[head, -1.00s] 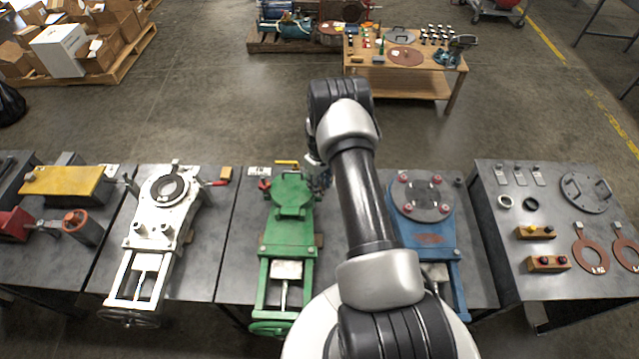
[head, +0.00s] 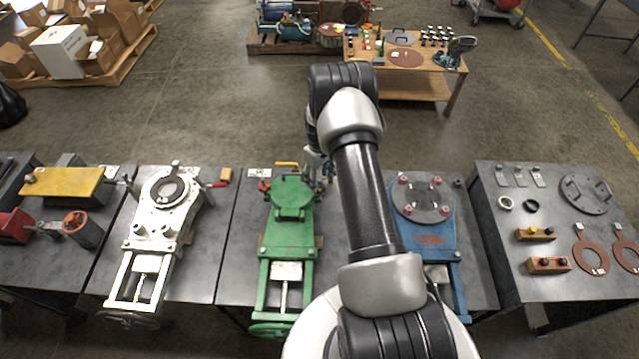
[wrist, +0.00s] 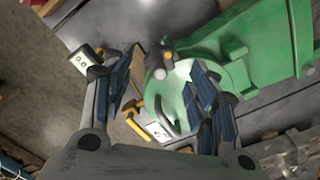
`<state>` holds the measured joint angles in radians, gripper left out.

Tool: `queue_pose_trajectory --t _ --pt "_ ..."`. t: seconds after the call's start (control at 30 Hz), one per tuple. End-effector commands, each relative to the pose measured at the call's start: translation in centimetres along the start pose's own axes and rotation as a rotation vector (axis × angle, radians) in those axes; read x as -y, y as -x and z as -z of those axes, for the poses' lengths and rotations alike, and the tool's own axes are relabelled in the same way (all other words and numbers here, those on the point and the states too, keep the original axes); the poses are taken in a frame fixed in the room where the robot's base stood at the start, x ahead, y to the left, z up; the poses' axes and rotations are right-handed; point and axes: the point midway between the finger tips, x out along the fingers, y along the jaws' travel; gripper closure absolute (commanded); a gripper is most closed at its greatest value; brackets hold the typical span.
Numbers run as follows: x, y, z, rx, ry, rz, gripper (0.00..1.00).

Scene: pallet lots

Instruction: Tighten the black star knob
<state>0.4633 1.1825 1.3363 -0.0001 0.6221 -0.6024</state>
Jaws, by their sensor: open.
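The green valve (head: 289,215) lies on the middle bench, its round flange at the far end. In the wrist view the green valve body (wrist: 262,45) runs to the upper right. A dark knob-like part (wrist: 166,53) sits at the flange's edge there; it may be the black star knob, but its shape is unclear. My gripper (wrist: 160,92) is open and empty, its two blue-grey fingers apart with the flange showing between them. In the head view my gripper (head: 324,168) is just right of the green flange, partly hidden by my arm.
A white valve (head: 163,215) stands to the left and a blue valve (head: 437,240) to the right, partly behind my arm. A yellow handle (head: 287,164) lies beyond the green flange. The right bench (head: 515,290) holds rings and small blocks.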

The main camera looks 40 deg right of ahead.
Motion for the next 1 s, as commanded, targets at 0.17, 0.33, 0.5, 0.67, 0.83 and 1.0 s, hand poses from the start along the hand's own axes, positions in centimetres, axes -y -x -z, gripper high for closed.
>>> queue_pose_trajectory --t 0.17,0.33,0.5,0.67,0.83,1.0 --pt "0.0 4.1 0.1 -0.002 0.000 -0.002 0.47" --pt "0.0 6.6 0.0 0.000 0.000 0.000 0.47" --pt "0.0 7.6 0.0 0.000 0.000 0.000 0.47" --pt "0.0 7.7 0.0 0.001 0.000 0.000 0.47" --pt "0.0 7.8 0.0 0.001 -0.009 0.000 0.47" --pt "0.1 10.3 0.0 0.000 -0.218 0.000 0.47"
